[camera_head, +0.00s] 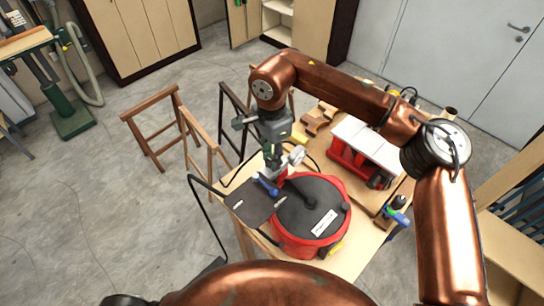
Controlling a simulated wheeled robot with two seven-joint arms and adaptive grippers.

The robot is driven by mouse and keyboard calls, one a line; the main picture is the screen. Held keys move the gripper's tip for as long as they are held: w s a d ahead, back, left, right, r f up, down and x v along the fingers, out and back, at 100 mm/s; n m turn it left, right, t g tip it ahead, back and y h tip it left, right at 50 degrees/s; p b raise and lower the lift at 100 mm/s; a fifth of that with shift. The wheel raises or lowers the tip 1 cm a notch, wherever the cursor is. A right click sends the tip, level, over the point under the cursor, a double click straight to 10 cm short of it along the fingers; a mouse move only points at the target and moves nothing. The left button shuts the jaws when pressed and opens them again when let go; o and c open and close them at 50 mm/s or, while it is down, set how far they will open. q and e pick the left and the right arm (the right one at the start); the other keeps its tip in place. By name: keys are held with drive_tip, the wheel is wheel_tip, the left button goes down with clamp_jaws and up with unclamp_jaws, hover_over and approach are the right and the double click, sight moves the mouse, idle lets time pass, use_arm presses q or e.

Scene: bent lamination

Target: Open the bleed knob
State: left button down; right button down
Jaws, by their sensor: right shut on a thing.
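A red round vacuum unit (340,240) with a dark lid stands on the wooden table. A valve fitting with a white round gauge (296,155) and a blue handle (267,187) rises at the unit's far left side. My right gripper (272,162) points down at this fitting, just left of the gauge. It is shut on a small part there, which appears to be the bleed knob. The fingers hide most of the knob, so its turn position cannot be told. My left gripper is not in view.
A dark flat sheet (250,203) lies left of the unit. A red and white machine (365,148) stands behind it on the table. A blue-and-green-handled tool (397,216) is to the right. Wooden trestles (160,125) stand on the floor at left.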

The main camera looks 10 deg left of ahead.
drive_tip(key=shift+n, duration=0.4)
drive_tip(key=c, duration=1.6)
unclamp_jaws()
wheel_tip(320, 180, up, 12)
